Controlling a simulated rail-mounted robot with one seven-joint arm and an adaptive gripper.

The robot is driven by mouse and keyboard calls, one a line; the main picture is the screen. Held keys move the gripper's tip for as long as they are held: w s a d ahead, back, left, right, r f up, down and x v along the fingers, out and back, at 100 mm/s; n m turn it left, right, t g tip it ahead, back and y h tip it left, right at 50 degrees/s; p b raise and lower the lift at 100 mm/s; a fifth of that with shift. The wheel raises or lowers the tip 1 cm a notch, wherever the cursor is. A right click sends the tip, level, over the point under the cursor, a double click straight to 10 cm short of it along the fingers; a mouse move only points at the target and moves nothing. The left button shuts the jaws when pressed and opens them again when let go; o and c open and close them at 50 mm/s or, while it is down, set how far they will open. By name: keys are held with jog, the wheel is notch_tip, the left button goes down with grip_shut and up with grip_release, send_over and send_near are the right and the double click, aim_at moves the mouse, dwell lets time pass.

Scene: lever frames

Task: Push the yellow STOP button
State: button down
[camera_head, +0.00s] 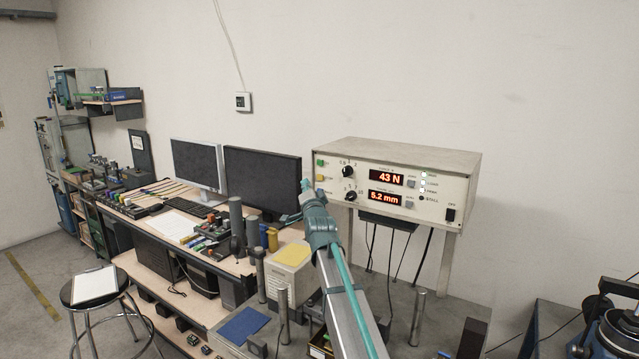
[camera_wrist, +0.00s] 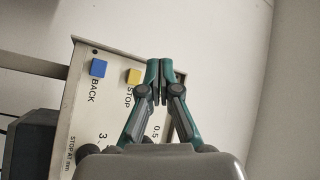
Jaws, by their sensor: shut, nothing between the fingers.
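The yellow STOP button (camera_wrist: 133,76) is on the cream front panel (camera_wrist: 85,115) of a box, and its label shows beside it in the wrist view. In the head view the yellow button (camera_head: 320,178) sits at the panel's left end, below a green button (camera_head: 320,163). My gripper (camera_wrist: 160,72) is shut and empty. In the wrist view its tips are just right of the yellow button, and I cannot tell the gap in depth. In the head view my gripper (camera_head: 306,186) is at the left of the panel.
A blue BACK button (camera_wrist: 98,68) is left of the yellow one in the wrist view. The control box (camera_head: 400,152) also carries black knobs and red displays reading 43 N and 5.2 mm. Monitors (camera_head: 262,180) stand left of my arm. Metal posts (camera_head: 418,315) stand below the box.

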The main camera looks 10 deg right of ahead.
aim_at(320, 177)
jog(key=shift+w+d+f+b, duration=0.35)
jog(key=shift+w+d+b, duration=0.25)
jog(key=shift+b, duration=2.8)
jog(key=shift+b, duration=0.55)
jog(key=shift+w+d+r+b, duration=0.15)
jog(key=shift+w+d+b, duration=0.4)
jog(key=shift+b, duration=0.95)
jog(key=shift+w+d+r+b, duration=0.15)
jog(key=shift+w+d+b, duration=0.35)
jog(key=shift+b, duration=1)
jog(key=shift+w+d+b, duration=0.1)
jog(key=shift+w+b, duration=0.05)
jog(key=shift+b, duration=0.25)
jog(key=shift+w+d, duration=0.15)
jog(key=shift+w, duration=0.05)
